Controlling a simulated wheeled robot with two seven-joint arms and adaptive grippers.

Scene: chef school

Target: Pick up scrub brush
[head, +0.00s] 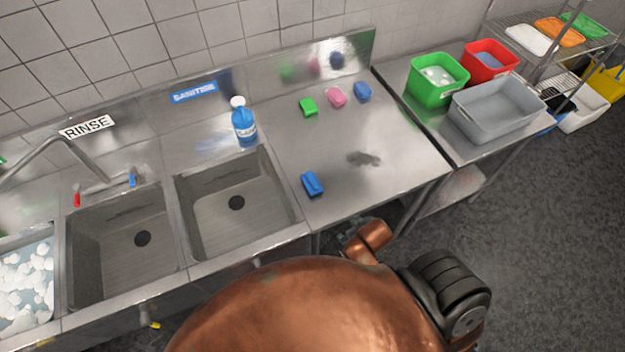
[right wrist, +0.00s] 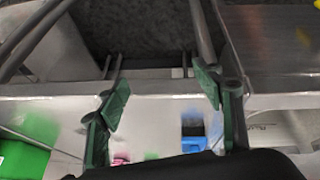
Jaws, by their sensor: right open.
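A small blue block-like object (head: 312,184) lies near the front edge of the steel drainboard (head: 335,150), right of the sinks; it looks like the scrub brush, but its bristles do not show clearly. Green (head: 308,107), pink (head: 336,97) and blue (head: 362,91) pieces lie in a row by the backsplash. My right gripper (right wrist: 160,95) shows in the right wrist view, with its green fingers wide apart and nothing between them. A blue object (right wrist: 194,132) shows beyond them; I cannot tell which one it is. Neither gripper shows in the head view.
A blue bottle (head: 244,124) stands behind the right sink (head: 237,203). Green (head: 437,79) and red (head: 490,62) bins and a grey tub (head: 497,109) stand on the side table at right. The drainboard's middle is mostly clear, apart from a dark smudge.

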